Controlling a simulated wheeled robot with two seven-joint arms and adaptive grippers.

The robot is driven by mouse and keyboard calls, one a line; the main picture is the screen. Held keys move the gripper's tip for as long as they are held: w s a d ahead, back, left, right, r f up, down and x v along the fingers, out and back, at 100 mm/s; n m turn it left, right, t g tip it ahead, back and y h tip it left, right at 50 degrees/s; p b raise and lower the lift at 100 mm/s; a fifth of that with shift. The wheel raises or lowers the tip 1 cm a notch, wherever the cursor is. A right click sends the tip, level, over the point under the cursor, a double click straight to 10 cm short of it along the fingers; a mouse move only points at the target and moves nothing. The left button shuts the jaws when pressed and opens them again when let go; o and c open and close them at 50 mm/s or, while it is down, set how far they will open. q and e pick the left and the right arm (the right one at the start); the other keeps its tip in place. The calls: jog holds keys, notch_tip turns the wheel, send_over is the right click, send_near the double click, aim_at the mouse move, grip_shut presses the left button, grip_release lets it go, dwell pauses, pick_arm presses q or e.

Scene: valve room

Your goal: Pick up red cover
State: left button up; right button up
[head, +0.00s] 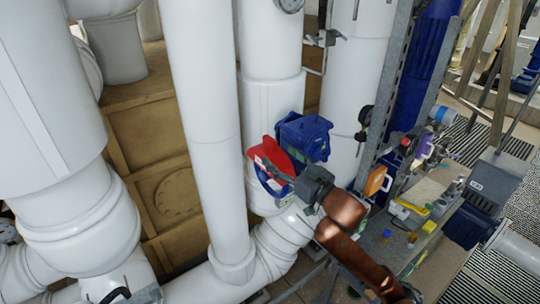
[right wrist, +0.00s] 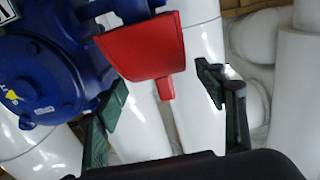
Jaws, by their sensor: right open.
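The red cover (head: 263,154) is beside a blue valve body (head: 305,135) in front of the white pipes. In the right wrist view the red cover (right wrist: 147,45) has a wide scoop-like part with a narrow tab (right wrist: 163,88) pointing down. My right gripper (head: 275,178) is open at the red cover, which it partly hides in the head view. In the right wrist view its dark green fingers (right wrist: 160,84) are spread on either side of the tab, with gaps visible. Whether they touch the cover cannot be told. My left gripper is not in view.
Large white pipes (head: 200,110) stand close to the left and behind. A workbench (head: 395,250) at right holds several items, among them an orange object (head: 376,181) and a yellow one (head: 410,207). A metal upright (head: 385,90) rises behind the bench.

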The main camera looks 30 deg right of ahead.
aim_at(274, 153)
jog(key=shift+w+a, duration=0.15)
jog(key=shift+w, duration=0.45)
jog(key=w+p, duration=0.1)
jog(key=w, duration=0.3)
jog(key=shift+w+a+f, duration=0.1)
jog(key=shift+w+a, duration=0.05)
jog(key=shift+w, duration=0.15)
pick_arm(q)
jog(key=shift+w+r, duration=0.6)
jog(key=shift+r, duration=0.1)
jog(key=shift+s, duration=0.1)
pick_arm(e)
jog(key=shift+c, duration=0.5)
jog(key=c, duration=0.3)
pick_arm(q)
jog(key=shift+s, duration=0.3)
pick_arm(e)
jog(key=c, duration=1)
